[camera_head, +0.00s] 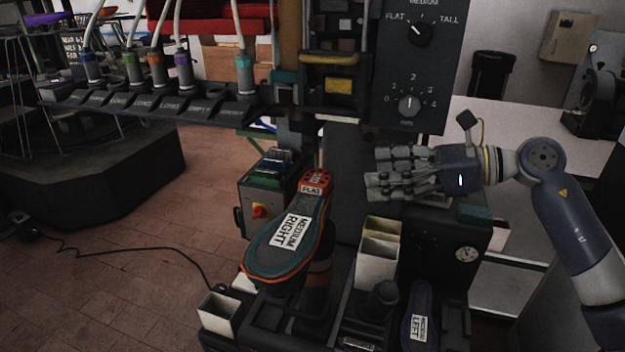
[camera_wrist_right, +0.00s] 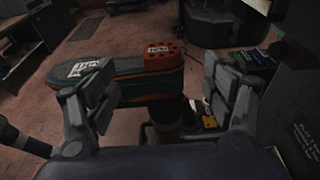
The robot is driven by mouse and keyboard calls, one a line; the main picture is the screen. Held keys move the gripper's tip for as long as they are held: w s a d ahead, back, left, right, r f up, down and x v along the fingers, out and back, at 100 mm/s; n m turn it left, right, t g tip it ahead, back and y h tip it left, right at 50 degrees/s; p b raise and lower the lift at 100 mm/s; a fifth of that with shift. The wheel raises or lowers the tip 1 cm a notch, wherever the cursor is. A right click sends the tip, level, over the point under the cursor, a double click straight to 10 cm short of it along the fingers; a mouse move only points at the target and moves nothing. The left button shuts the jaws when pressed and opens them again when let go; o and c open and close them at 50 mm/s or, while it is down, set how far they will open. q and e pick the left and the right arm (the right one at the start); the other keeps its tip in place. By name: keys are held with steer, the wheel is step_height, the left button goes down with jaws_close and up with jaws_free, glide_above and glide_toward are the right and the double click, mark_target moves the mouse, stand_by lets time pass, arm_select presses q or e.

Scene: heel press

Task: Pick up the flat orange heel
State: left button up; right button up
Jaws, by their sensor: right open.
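The flat orange heel (camera_head: 316,180) has a "FLAT" label and several small dark holes. It sits at the far end of the dark shoe form (camera_head: 272,255), which is labelled "MEDIUM RIGHT" and has an orange edge. In the right wrist view the orange heel (camera_wrist_right: 161,56) is at the top centre, beyond my fingers. My right gripper (camera_head: 376,174) is open and empty to the right of the heel, with a gap between them. In the right wrist view my open gripper (camera_wrist_right: 157,92) has one finger on each side of the view. My left gripper is not in view.
A grey control panel (camera_head: 416,65) with two dials hangs above my right gripper. A rack (camera_head: 150,105) with several coloured cabled tools is at upper left. Pale bins (camera_head: 379,260) and a "MEDIUM LEFT" form (camera_head: 418,318) stand right of the shoe form. A box with an orange-red knob (camera_head: 260,211) stands behind it.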

mark_target(327, 178)
steer(key=p+x, duration=0.4)
steer(key=x, duration=0.5)
steer(key=shift+w+a+f+p, duration=0.1)
steer(key=shift+w+a+p, duration=0.15)
steer(key=shift+p, duration=0.1)
steer(key=shift+a+f, duration=0.2)
steer(key=shift+a, duration=0.1)
steer(key=shift+f, duration=0.1)
steer(key=shift+c, duration=0.3)
steer(key=shift+s+d+h, duration=0.1)
steer(key=shift+h, duration=0.2)
steer(key=c, duration=1.1)
